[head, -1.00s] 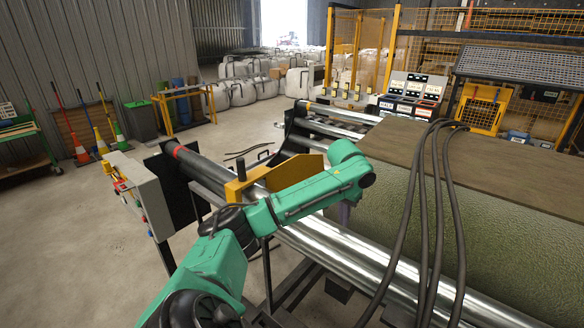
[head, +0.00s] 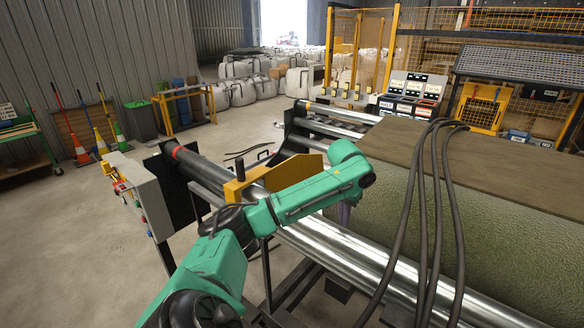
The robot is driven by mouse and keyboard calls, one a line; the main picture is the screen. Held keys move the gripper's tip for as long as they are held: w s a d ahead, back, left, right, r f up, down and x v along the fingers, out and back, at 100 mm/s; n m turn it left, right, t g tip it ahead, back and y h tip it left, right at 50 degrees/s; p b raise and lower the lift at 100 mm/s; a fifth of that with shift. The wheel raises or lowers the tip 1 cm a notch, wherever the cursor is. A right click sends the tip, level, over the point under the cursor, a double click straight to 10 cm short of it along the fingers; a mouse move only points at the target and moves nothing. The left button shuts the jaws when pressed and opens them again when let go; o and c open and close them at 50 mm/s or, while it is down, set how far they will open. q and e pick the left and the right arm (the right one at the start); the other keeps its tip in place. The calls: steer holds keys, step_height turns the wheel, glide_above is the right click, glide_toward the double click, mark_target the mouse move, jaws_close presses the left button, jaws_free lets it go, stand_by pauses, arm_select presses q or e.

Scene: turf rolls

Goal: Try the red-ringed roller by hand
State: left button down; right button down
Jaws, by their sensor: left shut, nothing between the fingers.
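The red-ringed roller (head: 335,245) lies diagonally across the middle. Its red ring (head: 178,152) is at the far left end, on a dark section beside the grey control box. The long shiny part runs down to the lower right. My left arm reaches over it from below, and my left gripper (head: 344,213) points down by the roller's upper side. The gripper is small, partly hidden under the wrist, and shut with nothing in it. I cannot tell whether its tips touch the roller. My right gripper is not in view.
A yellow bracket (head: 245,186) stands over the roller near my forearm. Black hoses (head: 424,210) drape over the big turf roll (head: 500,215) at right. A grey control box (head: 136,190) with buttons stands at left.

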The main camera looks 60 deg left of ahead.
mark_target(338, 237)
arm_select(q)
steer(key=shift+f+b, duration=0.3)
steer(key=shift+f, duration=0.5)
stand_by(0.5)
steer(key=shift+s+d+f, duration=0.15)
steer(key=shift+s+d, duration=0.1)
steer(key=shift+s, duration=0.55)
steer(key=shift+s+d+f, duration=0.15)
steer(key=shift+s+d, duration=0.1)
steer(key=shift+s, duration=0.55)
steer(key=shift+r, duration=0.15)
steer(key=shift+w+a+r+p, duration=0.1)
steer(key=shift+w+r+p, duration=0.05)
steer(key=shift+r+p, duration=0.4)
steer(key=shift+w+r+p, duration=0.1)
steer(key=shift+r+p, duration=0.3)
steer(key=shift+r, duration=0.5)
steer(key=shift+s+r, duration=0.15)
steer(key=shift+r, duration=0.4)
steer(key=shift+f, duration=0.1)
